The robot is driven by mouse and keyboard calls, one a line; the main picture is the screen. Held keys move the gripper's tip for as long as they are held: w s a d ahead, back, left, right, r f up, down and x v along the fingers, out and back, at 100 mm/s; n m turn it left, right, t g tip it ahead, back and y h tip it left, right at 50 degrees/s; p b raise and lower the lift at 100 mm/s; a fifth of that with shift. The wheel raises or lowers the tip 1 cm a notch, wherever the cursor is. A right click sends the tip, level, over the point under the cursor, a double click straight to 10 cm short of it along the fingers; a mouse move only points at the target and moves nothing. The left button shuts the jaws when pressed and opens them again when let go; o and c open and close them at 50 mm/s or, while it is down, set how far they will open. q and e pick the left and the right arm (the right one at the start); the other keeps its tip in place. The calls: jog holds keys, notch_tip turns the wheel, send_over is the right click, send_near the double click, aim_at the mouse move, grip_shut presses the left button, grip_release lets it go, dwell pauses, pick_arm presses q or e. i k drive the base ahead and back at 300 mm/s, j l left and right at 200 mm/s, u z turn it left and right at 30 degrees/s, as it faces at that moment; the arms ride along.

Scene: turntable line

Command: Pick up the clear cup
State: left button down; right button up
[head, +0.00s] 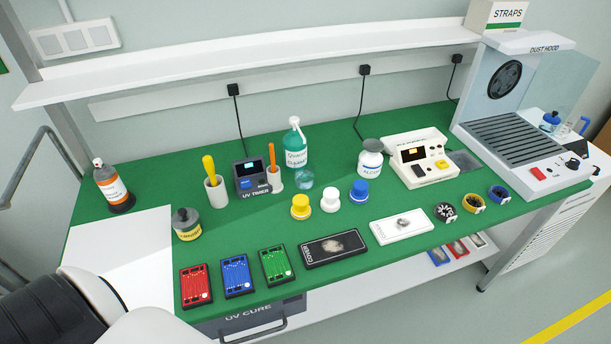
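Part of my own arm shows at the lower left, well away from the cup. Neither of my grippers is in view.
The UV timer (250,178) stands left of the cup. A yellow piece (300,207), a white piece (331,200) and a blue piece (359,191) stand in front. The alcohol jar (370,160) is to the right. A shelf (250,62) runs above the back.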

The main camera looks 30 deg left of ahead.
aim_at(304, 179)
jog(key=u, duration=0.55)
jog(key=i+l+u, duration=0.15)
jog(key=l+u, duration=0.2)
jog(key=i+l+u, duration=0.1)
jog(key=l+u, duration=0.25)
jog(key=l, duration=0.25)
jog(key=l+u, duration=0.35)
jog(key=l, duration=0.15)
jog(key=i, duration=0.05)
